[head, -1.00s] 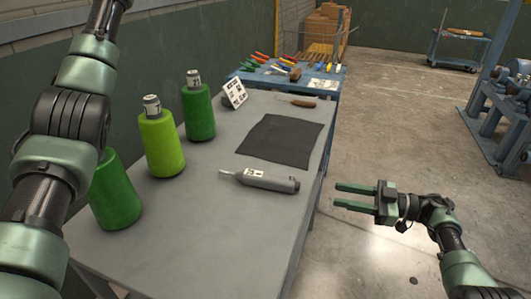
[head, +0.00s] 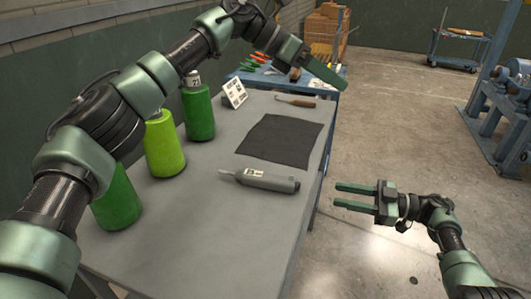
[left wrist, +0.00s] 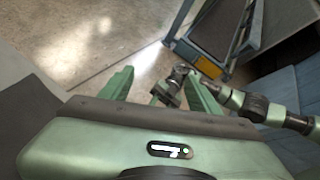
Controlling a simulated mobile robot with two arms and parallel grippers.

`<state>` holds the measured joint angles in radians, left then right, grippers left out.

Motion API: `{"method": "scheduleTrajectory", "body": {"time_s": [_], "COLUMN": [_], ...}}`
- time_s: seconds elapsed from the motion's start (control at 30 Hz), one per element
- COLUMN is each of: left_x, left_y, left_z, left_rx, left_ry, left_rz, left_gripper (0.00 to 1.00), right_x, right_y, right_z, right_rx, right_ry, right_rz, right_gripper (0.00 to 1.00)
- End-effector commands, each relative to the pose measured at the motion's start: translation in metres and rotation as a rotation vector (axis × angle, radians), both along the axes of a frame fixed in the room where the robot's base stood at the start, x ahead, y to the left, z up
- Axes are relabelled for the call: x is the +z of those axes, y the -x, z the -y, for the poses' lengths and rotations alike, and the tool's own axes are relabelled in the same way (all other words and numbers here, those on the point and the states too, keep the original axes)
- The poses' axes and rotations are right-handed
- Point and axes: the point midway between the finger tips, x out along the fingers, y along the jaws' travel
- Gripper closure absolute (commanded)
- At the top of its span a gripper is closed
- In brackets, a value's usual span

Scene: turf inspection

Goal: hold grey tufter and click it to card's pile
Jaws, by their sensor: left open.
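The grey tufter (head: 268,180), a cylinder with a pale narrow tip and a white label, lies on the grey table, tip to the left. A dark square mat (head: 284,141) lies flat behind it. A white printed card (head: 235,93) stands tilted near the far end; I cannot tell which piece bears the pile. My left gripper (head: 340,80) is up over the table's far end, away from the tufter; its spread, empty fingers show in the left wrist view (left wrist: 158,85). My right gripper (head: 338,196) is open and empty, off the table's right edge.
Green cones of yarn (head: 199,112) stand along the table's left side, partly behind my left arm. A wooden-handled tool (head: 296,101) lies behind the mat. A blue bench (head: 330,85) with coloured tools adjoins the far end.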

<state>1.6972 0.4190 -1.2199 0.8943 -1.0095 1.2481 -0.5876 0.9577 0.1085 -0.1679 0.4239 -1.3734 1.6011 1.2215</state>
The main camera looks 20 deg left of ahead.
Motion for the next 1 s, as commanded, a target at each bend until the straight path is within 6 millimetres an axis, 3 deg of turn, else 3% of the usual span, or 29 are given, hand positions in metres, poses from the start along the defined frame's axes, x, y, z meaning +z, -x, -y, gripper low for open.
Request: {"method": "scheduleTrajectory", "body": {"time_s": [0.03,0.1,0.2,0.3,0.4,0.6,1.0], "left_x": [-0.029,-0.068,-0.117,-0.154,-0.177,-0.197,-0.251], "left_y": [0.004,0.009,0.018,0.027,0.035,0.042,0.043], "left_z": [-0.005,-0.017,-0.042,-0.071,-0.097,-0.126,-0.128], "left_rx": [-0.038,-0.1,-0.195,-0.287,-0.364,-0.448,-0.455], "left_ry": [-0.114,-0.278,-0.504,-0.701,-0.853,-1.005,-1.016], "left_rz": [0.012,0.028,0.036,0.029,0.012,-0.014,-0.017], "left_gripper": [0.38,0.38,0.38,0.38,0.38,0.38,0.38], "right_x": [0.0,0.0,0.0,0.0,0.0,0.0,0.0], "right_y": [0.0,0.0,0.0,0.0,0.0,0.0,0.0], "right_z": [0.0,0.0,0.0,0.0,0.0,0.0,0.0], "right_rx": [0.0,0.0,0.0,0.0,0.0,0.0,0.0], "right_ry": [0.0,0.0,0.0,0.0,0.0,0.0,0.0], "right_rz": [0.0,0.0,0.0,0.0,0.0,0.0,0.0], "right_gripper": [0.64,0.64,0.64,0.64,0.64,0.64,0.64]}}
